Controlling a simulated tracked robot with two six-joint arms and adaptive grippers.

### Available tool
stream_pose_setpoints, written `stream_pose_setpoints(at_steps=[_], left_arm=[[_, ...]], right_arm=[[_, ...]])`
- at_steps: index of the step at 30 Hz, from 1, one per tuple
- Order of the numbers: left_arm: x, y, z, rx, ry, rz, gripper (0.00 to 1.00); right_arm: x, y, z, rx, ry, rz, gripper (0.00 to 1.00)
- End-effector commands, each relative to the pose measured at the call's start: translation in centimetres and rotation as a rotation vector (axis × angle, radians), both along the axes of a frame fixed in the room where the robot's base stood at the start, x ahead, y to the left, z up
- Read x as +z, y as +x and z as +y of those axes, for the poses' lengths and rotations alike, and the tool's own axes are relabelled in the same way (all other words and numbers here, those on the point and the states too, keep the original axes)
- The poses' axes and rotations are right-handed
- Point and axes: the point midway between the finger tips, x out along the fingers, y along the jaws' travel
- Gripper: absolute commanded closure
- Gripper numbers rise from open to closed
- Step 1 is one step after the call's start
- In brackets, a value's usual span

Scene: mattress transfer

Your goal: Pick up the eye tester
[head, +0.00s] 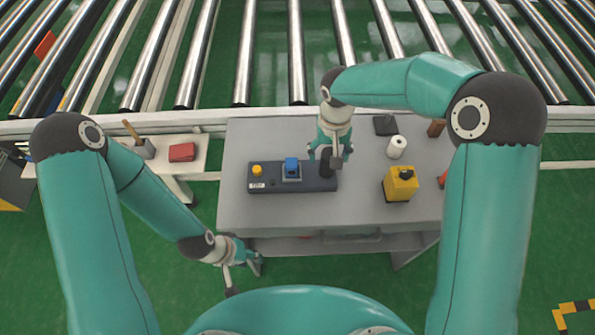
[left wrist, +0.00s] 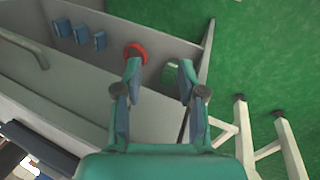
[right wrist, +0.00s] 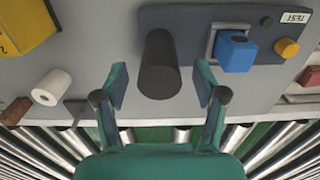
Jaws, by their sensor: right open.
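A dark grey test unit (head: 270,185) lies on the grey table. It carries a yellow button (head: 257,170), a blue block (head: 291,167) in a square socket, and an upright black cylinder (head: 327,163) at its right end. No other thing is clearly recognisable as an eye tester. The right wrist view shows the unit's TEST label (right wrist: 295,17) and the cylinder (right wrist: 160,66). My right gripper (right wrist: 162,84) is open and empty, its fingers to either side of the cylinder's near end. My left gripper (left wrist: 159,70) is open and empty, low in front of the table.
A white roll (head: 396,147), a yellow box (head: 400,184) and a dark flat piece (head: 385,125) stand on the table's right side. A roller conveyor (head: 240,60) runs behind. A side table (head: 195,160) with a red box (head: 182,152) is at left.

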Motion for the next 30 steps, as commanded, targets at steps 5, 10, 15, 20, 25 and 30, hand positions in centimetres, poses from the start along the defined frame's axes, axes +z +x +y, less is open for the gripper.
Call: stream_pose_setpoints(at_steps=[5, 10, 15, 20, 25, 30], left_arm=[[-0.03, -0.01, 0.00, 0.000, 0.000, 0.000, 0.60], [-0.04, -0.01, -0.01, 0.000, 0.000, 0.000, 0.60], [-0.03, -0.01, 0.00, 0.000, 0.000, 0.000, 0.60], [-0.03, -0.01, 0.00, 0.000, 0.000, 0.000, 0.60], [-0.01, -0.01, 0.00, 0.000, 0.000, 0.000, 0.60], [-0.02, -0.01, 0.00, 0.000, 0.000, 0.000, 0.60]], right_arm=[[-0.05, -0.01, -0.02, 0.000, 0.000, 0.000, 0.29], [-0.03, -0.03, -0.11, -0.001, 0.000, 0.000, 0.56], [-0.03, -0.03, -0.12, -0.001, -0.001, 0.001, 0.84], [-0.02, -0.03, -0.12, -0.001, -0.001, 0.001, 1.00], [0.10, 0.03, -0.10, -0.001, 0.000, -0.002, 1.00], [0.11, 0.03, -0.09, -0.002, 0.000, -0.002, 1.00]])
